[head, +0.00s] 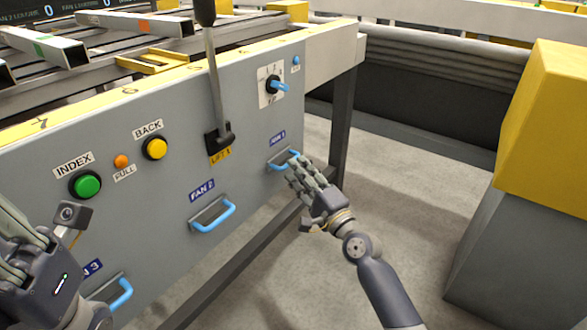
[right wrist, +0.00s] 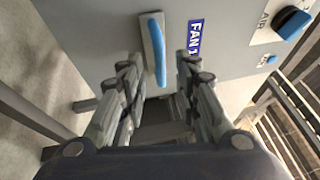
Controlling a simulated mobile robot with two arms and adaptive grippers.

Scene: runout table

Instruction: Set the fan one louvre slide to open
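The fan one louvre slide has a light-blue handle (head: 280,164) on a pale plate, under the blue FAN 1 label (head: 278,139) at the panel's right end. In the right wrist view the blue handle (right wrist: 157,50) lies ahead, beside its label (right wrist: 195,38). My right gripper (head: 294,170) is at the handle's right end. In the wrist view its fingers (right wrist: 155,70) are apart, one on each side of the handle, with a gap to both. My left gripper (head: 25,240) is at the lower left, its fingertips partly out of frame.
The FAN 2 handle (head: 214,216) and FAN 3 handle (head: 120,293) are on the same panel. A lift lever (head: 215,90), a blue-knobbed AIR switch (head: 275,85), and green (head: 87,185) and yellow (head: 155,148) buttons are above. A yellow-topped grey post (head: 540,130) stands right.

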